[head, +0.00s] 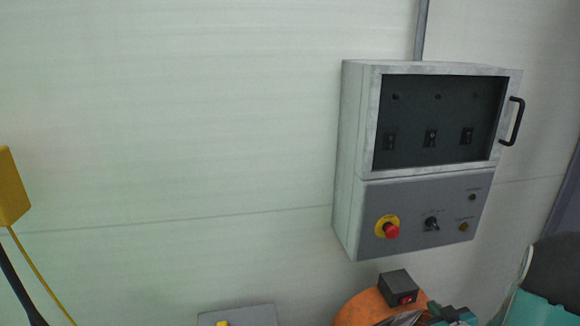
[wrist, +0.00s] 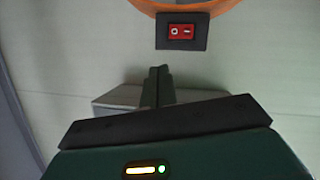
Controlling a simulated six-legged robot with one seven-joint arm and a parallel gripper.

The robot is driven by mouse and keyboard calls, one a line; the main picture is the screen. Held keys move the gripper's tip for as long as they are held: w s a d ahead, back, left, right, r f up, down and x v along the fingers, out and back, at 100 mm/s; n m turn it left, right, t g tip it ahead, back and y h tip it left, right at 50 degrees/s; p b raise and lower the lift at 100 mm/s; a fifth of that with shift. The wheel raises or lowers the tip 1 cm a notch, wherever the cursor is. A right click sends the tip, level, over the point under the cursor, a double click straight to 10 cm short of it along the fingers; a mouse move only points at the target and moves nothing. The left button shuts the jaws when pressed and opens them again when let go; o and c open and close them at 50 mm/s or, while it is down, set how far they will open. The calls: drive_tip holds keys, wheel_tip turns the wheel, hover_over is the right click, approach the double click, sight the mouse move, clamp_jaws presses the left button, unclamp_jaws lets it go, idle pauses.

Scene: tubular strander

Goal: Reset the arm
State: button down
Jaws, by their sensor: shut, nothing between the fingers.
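My gripper (wrist: 160,73) shows in the wrist view with its two dark fingers together and nothing between them. Its teal housing with a lit indicator fills the bottom of that view. In the head view, teal and black parts of my arm show at the lower right corner, and the fingers cannot be made out clearly there. The gripper appears apart from the things around it.
A grey control cabinet (head: 345,200) with a red stop button (head: 391,231) hangs on the pale wall. Below it is an orange rounded part (head: 358,307) bearing a dark box with a red rocker switch (wrist: 181,32). A grey box (head: 255,315) shows lower left of it. A yellow box (head: 12,187) hangs far left.

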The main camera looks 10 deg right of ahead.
drive_tip(key=a+r+m+g+h, duration=0.15)
drive_tip(key=a+r+g, duration=0.25)
drive_tip(key=a+r, duration=1)
drive_tip(key=s+a+r+g+y, duration=0.1)
drive_tip(key=s+a+r+g, duration=0.1)
drive_tip(key=s+a, duration=0.6)
drive_tip(key=s+a+r+g+y, duration=0.2)
drive_tip(key=s+a+r, duration=0.2)
drive_tip(key=s+a, duration=0.5)
drive_tip(key=shift+s+a+r, duration=0.25)
drive_tip(key=shift+a, duration=0.25)
